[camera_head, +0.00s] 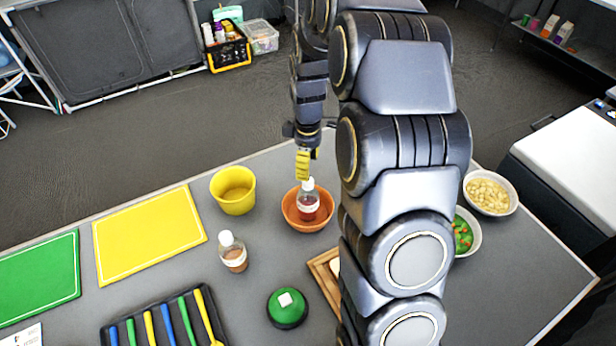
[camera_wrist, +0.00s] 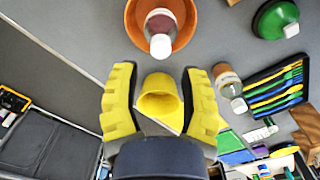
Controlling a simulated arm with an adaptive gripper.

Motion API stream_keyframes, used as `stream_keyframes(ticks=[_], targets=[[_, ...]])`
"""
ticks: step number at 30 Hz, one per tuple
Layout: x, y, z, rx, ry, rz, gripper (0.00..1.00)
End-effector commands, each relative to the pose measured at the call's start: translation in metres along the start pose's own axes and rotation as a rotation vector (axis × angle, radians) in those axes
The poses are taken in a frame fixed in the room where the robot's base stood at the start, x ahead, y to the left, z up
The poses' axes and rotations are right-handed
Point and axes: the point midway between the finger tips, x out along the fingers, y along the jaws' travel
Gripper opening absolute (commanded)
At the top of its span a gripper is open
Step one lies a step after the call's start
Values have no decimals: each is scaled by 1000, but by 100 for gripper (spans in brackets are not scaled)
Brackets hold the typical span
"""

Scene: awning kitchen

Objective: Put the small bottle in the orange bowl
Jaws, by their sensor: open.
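The orange bowl (camera_head: 290,215) stands on the grey table, and a small bottle (camera_head: 308,204) with a white cap and reddish-brown contents stands roughly upright inside it. In the wrist view the bowl (camera_wrist: 133,25) is at the top with the bottle (camera_wrist: 160,28) in it. My gripper (camera_head: 303,178) hangs just above the bottle's cap in the head view. In the wrist view its yellow fingers (camera_wrist: 160,72) are spread with nothing held between them. A second bottle (camera_head: 232,252) with a white cap and brown contents stands on the table left of the bowl.
A yellow bowl (camera_head: 233,191) stands left of the orange bowl. Yellow (camera_head: 148,233) and green (camera_head: 40,275) boards lie further left. A utensil tray (camera_head: 122,325), a green-topped round object (camera_head: 287,309) and a wooden board (camera_head: 325,280) are nearer. Filled bowls (camera_head: 490,194) stand right of my arm.

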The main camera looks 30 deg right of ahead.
Motion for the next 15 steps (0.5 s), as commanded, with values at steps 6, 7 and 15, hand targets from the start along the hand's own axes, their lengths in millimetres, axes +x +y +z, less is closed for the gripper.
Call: stream_keyframes(ticks=[6, 7, 15], targets=[[-38, 0, 0, -1, 1, 1, 43], [-41, 0, 0, -1, 0, 0, 43], [-55, -5, 0, 8, 0, -2, 43]])
